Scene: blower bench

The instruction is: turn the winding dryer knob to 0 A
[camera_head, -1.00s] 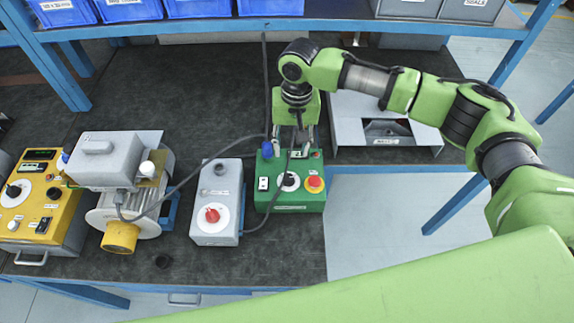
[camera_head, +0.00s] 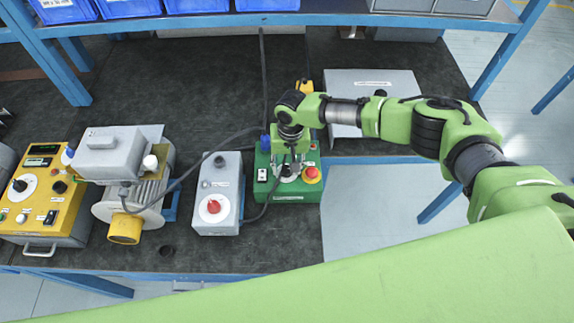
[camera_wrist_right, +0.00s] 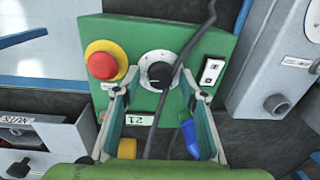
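The green box (camera_head: 293,190) that my right gripper works over carries a black knob on a white dial, taken as the winding dryer. In the right wrist view the black knob (camera_wrist_right: 160,74) shows in the middle of the dial, but its scale is too small to read. My right gripper (camera_head: 288,165) is over the box from behind. In the wrist view its fingers (camera_wrist_right: 157,82) are apart, one on each side of the knob, with no clear contact. A dark cable (camera_wrist_right: 176,80) crosses between the fingers, partly over the dial. My left gripper is out of view.
Beside the knob are a red emergency button (camera_wrist_right: 105,62) on a yellow collar and a rocker switch (camera_wrist_right: 212,71). A grey box with a red knob (camera_head: 214,206), a motor (camera_head: 130,205) and a yellow instrument (camera_head: 72,200) stand to the left.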

